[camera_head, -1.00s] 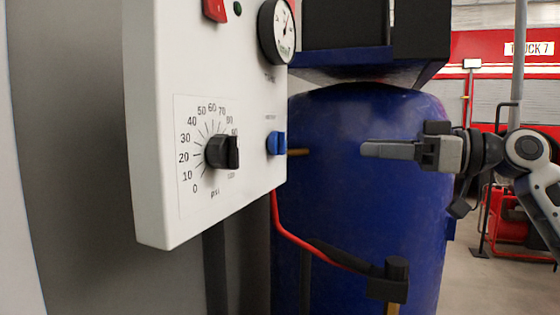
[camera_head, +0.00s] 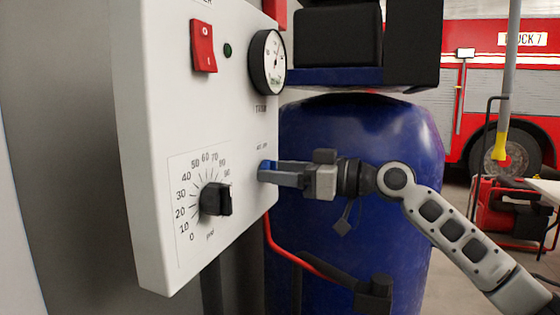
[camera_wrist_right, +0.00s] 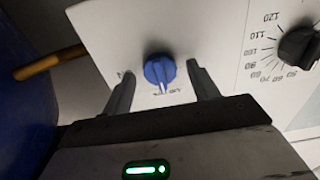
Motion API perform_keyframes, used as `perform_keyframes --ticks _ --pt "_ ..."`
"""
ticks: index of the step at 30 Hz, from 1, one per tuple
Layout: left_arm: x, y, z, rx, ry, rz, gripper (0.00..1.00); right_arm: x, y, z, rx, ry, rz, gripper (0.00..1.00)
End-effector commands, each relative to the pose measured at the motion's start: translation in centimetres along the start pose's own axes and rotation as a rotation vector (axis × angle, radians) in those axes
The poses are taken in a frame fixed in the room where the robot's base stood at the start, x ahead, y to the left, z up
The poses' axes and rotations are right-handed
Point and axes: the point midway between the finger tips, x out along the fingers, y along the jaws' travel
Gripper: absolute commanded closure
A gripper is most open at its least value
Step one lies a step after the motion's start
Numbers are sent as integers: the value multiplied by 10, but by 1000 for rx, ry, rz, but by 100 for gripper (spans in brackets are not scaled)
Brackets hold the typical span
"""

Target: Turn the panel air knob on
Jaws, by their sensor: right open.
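The white control panel (camera_head: 150,120) stands at the left of the head view. The blue air knob (camera_head: 264,166) is near its lower right edge, partly hidden behind my right gripper's fingers. My right gripper (camera_head: 275,174) reaches in from the right with its fingertips at the knob. In the right wrist view the blue knob (camera_wrist_right: 160,71) sits between the two open fingers (camera_wrist_right: 160,84), with visible gaps on both sides. A white mark on the knob points toward the lettering beside it. My left gripper is not in view.
A black psi dial (camera_head: 216,199) sits left of the blue knob, with a red switch (camera_head: 203,46) and a round gauge (camera_head: 268,62) above. A blue tank (camera_head: 360,140) stands behind my right arm. A red hose (camera_head: 290,245) hangs below the panel.

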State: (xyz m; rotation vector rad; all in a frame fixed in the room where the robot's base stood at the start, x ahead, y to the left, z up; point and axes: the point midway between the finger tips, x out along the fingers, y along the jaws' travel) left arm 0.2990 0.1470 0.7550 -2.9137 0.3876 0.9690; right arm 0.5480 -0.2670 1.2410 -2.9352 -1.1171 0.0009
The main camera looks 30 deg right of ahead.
Motion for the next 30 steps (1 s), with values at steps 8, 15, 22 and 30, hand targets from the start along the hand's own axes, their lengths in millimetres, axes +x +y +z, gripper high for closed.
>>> perform_keyframes --ticks 8,15,22,30 --pt "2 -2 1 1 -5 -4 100 4 0 0 -1 0 0 40" --pt "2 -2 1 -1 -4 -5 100 4 0 0 -1 0 0 85" --pt "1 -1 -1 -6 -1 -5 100 4 0 0 8 0 0 85" --pt "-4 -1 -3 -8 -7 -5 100 4 0 -1 106 0 0 85"
